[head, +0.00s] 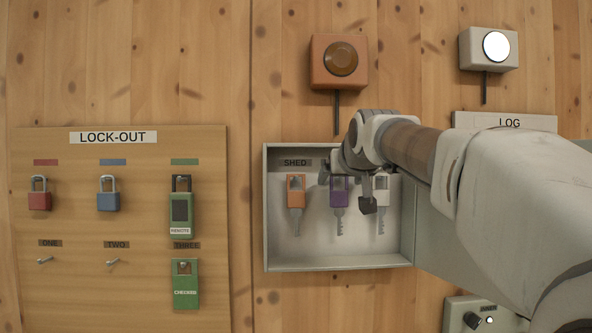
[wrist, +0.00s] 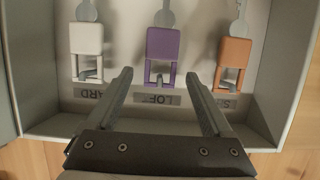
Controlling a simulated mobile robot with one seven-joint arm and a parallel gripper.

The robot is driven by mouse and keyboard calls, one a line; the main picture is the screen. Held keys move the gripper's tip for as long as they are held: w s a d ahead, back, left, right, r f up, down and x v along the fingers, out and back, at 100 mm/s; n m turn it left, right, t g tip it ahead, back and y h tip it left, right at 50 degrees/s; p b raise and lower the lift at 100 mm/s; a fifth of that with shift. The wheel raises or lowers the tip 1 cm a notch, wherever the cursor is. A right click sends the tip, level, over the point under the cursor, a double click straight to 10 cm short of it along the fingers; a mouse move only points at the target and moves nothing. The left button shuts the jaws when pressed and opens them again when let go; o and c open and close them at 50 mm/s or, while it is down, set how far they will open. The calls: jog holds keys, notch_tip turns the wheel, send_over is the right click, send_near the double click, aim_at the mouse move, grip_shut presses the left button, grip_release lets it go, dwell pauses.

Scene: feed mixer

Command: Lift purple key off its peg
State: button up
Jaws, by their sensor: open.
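The purple key (head: 339,190) hangs on its peg in the middle of the open grey key box, between the orange key and the white key. In the wrist view the purple key (wrist: 163,50) appears upside down, its head in line with the gap between my fingers. My gripper (wrist: 162,90) is open and empty, with its fingertips on either side of the lower end of the purple head, apart from it. In the head view my gripper (head: 347,192) is in front of the box and partly hides the purple key's top and the labels.
The orange key (head: 296,190) and white key (head: 381,192) hang close on either side. The box rim (head: 340,267) surrounds them, and its open door (head: 433,228) is at the right. The lock-out board (head: 70,290) is to the left. An orange button box (head: 320,75) is above.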

jog(key=shift+w+f, duration=0.15)
jog(key=shift+w, duration=0.2)
grip_shut()
jog(key=shift+r, duration=0.25)
jog(key=shift+r+p, duration=0.4)
jog(key=shift+p, duration=0.15)
jog(key=shift+r, duration=0.1)
jog(key=shift+s, duration=0.15)
jog(key=shift+s+b, duration=1.25)
jog(key=shift+s, duration=1.2)
